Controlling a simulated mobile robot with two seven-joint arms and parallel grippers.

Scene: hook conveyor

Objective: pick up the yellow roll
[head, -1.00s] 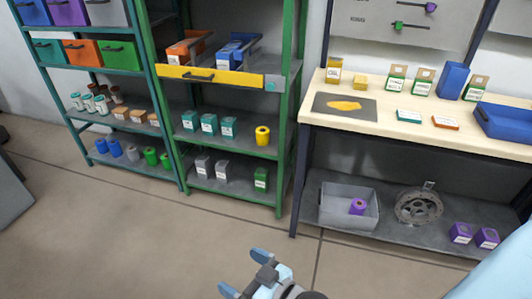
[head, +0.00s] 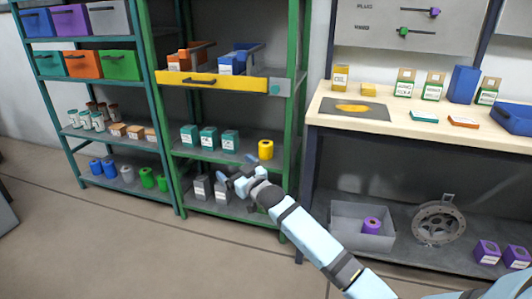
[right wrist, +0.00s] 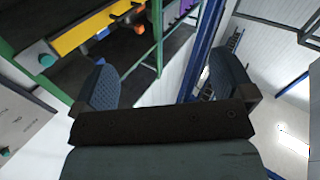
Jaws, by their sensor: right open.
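The yellow roll (head: 265,149) stands upright at the right end of the green rack's middle shelf, with a dark hole in its top. My right gripper (head: 236,167) is open and empty, in front of that rack. In the head view its upper fingertip is just left of and below the roll, with a small gap between them; I cannot tell the depth gap. In the right wrist view both fingers of the right gripper (right wrist: 165,85) stand wide apart with nothing between them. I cannot make out the roll in that view. My left gripper is not in view.
Teal boxes (head: 209,138) stand left of the roll on the same shelf. A green post (head: 290,150) rises right of the roll. A grey bin (head: 343,234) holds a purple roll (head: 371,225).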

